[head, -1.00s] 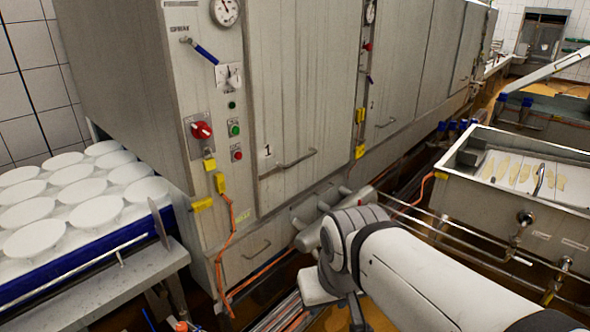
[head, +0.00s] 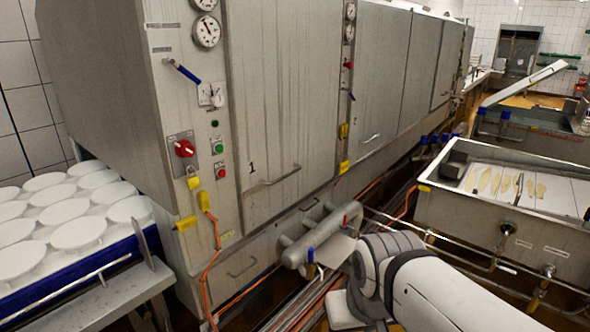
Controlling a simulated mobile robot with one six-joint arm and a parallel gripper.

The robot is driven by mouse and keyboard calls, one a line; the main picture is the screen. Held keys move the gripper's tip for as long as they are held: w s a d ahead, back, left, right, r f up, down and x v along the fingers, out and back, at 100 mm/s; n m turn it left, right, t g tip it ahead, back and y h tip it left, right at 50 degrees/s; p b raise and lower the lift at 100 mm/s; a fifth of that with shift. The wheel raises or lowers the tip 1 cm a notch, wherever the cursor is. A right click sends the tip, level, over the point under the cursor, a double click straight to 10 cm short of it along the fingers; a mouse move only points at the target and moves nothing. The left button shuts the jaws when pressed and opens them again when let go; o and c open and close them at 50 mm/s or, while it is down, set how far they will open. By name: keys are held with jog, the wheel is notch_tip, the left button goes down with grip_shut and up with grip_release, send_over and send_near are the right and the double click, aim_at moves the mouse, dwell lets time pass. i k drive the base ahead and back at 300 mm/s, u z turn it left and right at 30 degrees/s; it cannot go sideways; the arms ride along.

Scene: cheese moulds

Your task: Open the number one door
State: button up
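The number one door (head: 285,100) is a tall grey metal panel on the front of the large grey cabinet, left of centre. A dark "1" is marked low on its left side. Its bar handle (head: 282,176) sits near the bottom edge, just right of the number. The door looks shut, flush with the cabinet front. My white arm reaches in from the lower right, below and right of the handle, apart from the door. I cannot make out my gripper's fingers. Nothing is seen touching the handle.
A control panel with a red knob (head: 184,148) and a blue lever (head: 187,74) is left of the door. A grey pipe fitting (head: 318,238) stands low before the cabinet. A steel vat (head: 450,205) is at right, white moulds (head: 78,232) at left.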

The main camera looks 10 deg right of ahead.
aim_at(286, 54)
jog(key=z, duration=0.25)
jog(key=i, duration=1.65)
jog(key=u, duration=0.5)
